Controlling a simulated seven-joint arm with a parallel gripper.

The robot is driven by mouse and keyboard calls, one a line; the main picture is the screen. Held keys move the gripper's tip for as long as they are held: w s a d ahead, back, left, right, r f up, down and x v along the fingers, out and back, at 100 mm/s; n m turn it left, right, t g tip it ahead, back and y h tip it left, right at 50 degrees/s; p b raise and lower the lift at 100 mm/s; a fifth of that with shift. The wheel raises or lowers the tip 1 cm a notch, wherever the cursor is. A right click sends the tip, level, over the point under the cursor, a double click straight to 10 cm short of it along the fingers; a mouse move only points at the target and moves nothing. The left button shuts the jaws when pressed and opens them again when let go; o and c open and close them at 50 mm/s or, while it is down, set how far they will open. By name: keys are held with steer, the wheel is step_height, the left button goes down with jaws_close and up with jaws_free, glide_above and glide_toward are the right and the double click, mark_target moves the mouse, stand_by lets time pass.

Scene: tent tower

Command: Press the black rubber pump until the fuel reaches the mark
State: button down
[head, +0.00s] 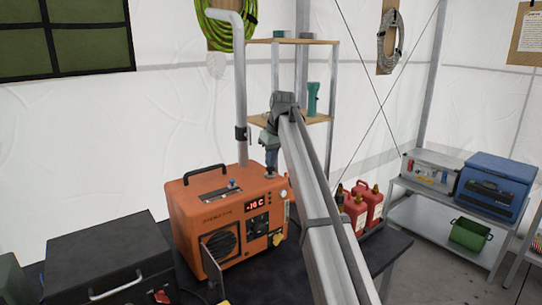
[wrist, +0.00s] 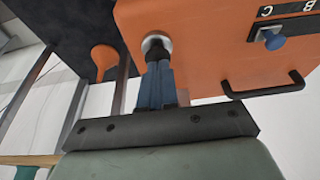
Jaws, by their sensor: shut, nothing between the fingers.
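The orange heater (head: 222,218) stands on the dark table, its display reading -10 C. My gripper (head: 271,172) points down at the right rear part of its top. In the wrist view my gripper (wrist: 156,68) has its blue fingers together, with nothing held between them. The black rubber pump (wrist: 156,48) sits in a round silver collar right at the fingertips. The fingertips cover part of it and appear to touch it; I cannot tell how far it is pressed. In the head view the gripper hides the pump. I cannot make out the fuel level or its mark.
A blue knob (wrist: 275,42) and a black carry handle (wrist: 264,90) are on the heater top. A grey pipe (head: 240,100) rises behind it. Red fuel cans (head: 357,207) stand to the right, and a black case (head: 108,262) lies to the left.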

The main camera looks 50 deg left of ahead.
steer(key=shift+f, duration=0.1)
steer(key=shift+f, duration=0.85)
steer(key=shift+r, duration=0.45)
steer(key=a+v, duration=0.1)
steer(key=v, duration=1.2)
steer(key=shift+r, duration=0.25)
